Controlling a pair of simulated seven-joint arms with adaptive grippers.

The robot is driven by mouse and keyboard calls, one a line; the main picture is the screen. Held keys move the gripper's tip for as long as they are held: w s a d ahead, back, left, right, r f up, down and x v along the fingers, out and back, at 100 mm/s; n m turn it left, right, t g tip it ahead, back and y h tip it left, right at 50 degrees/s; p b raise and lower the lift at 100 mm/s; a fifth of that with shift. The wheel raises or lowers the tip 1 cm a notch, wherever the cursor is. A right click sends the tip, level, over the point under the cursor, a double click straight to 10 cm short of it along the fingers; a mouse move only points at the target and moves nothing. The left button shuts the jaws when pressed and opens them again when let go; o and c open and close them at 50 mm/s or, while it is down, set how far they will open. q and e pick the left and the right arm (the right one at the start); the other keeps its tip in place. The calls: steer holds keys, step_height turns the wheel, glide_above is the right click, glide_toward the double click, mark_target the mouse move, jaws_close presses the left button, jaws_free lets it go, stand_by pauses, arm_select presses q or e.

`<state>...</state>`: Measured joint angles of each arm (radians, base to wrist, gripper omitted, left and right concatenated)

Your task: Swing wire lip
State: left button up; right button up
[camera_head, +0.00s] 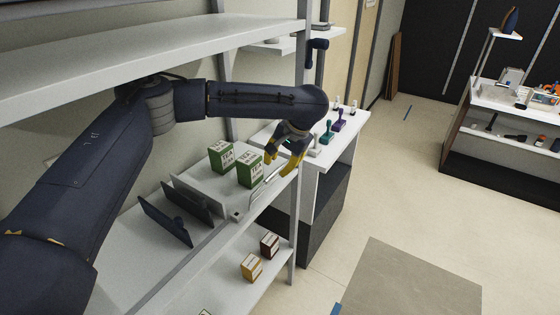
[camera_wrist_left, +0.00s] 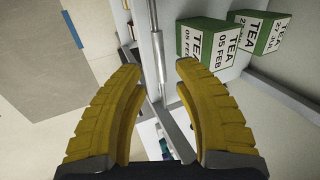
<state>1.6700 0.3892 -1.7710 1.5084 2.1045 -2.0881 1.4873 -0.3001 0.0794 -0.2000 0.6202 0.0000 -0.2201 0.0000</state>
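The wire lip (camera_head: 258,195) is a thin pale metal bar along the front edge of the middle shelf (camera_head: 205,184), beside two green and white tea boxes (camera_head: 221,155) (camera_head: 249,170). My left gripper (camera_head: 282,163) is at the far end of this lip, with its yellow fingers pointing down. In the left wrist view the fingers are spread apart, and the wire lip (camera_wrist_left: 158,58) shows in the gap between them. I cannot tell whether either finger touches it. The tea boxes (camera_wrist_left: 204,43) (camera_wrist_left: 262,32) also show there. My right gripper is not in view.
Two dark panels (camera_head: 165,220) stand left of the tea boxes. Small boxes (camera_head: 252,267) (camera_head: 270,245) sit on the lower shelf. An upper shelf (camera_head: 150,55) hangs above my left arm. A white counter (camera_head: 345,130) with coloured tools stands beyond. The floor at right is mostly clear.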

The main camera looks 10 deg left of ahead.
mark_target(273, 174)
arm_select(q)
steer(key=shift+o, duration=0.2)
steer(key=x, duration=0.6)
jaws_close()
